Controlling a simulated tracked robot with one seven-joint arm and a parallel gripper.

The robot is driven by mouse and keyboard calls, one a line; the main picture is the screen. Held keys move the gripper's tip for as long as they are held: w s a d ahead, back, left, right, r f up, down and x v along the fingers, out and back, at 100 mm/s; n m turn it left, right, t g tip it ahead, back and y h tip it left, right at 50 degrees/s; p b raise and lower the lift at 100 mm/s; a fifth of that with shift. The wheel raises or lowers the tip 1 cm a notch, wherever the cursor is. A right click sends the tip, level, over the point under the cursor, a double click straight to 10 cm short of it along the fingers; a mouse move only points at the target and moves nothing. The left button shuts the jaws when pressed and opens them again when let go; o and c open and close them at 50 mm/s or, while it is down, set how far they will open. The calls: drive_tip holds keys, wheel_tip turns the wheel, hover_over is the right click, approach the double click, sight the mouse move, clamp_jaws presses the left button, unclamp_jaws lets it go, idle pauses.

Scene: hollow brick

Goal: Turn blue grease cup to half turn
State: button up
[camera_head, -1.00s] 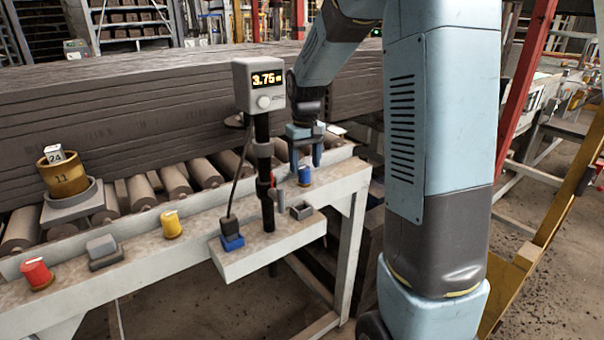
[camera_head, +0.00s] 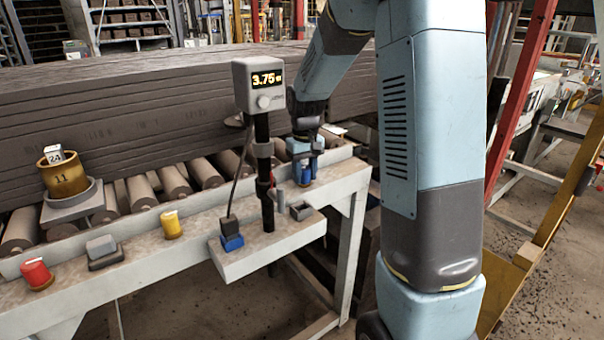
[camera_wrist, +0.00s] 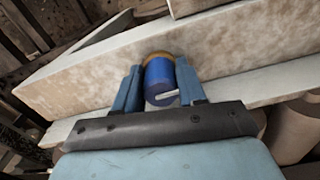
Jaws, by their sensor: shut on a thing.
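The blue grease cup (camera_wrist: 159,76) stands on the pale rail of the roller conveyor, with a brownish rim at its foot. A light pointer mark shows on its top, pointing to the right in the wrist view. My gripper (camera_wrist: 158,88) is shut on it, one finger on each side. In the head view my gripper (camera_head: 306,178) is low over the rail, right of the display post, and its fingers mostly hide the blue grease cup (camera_head: 306,176).
A post with a display reading 3.75 (camera_head: 266,82) stands just left of my gripper. Yellow (camera_head: 171,225) and red (camera_head: 37,273) cups and a grey block (camera_head: 103,250) sit along the rail. A long stack of dark slabs (camera_head: 150,115) lies behind on rollers.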

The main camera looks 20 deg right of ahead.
sight(305, 168)
drive_tip(key=c, duration=0.4)
drive_tip(key=shift+m, duration=0.3)
drive_tip(key=o, duration=1)
wheel_tip(305, 168, up, 14)
drive_tip(key=shift+f, duration=0.15)
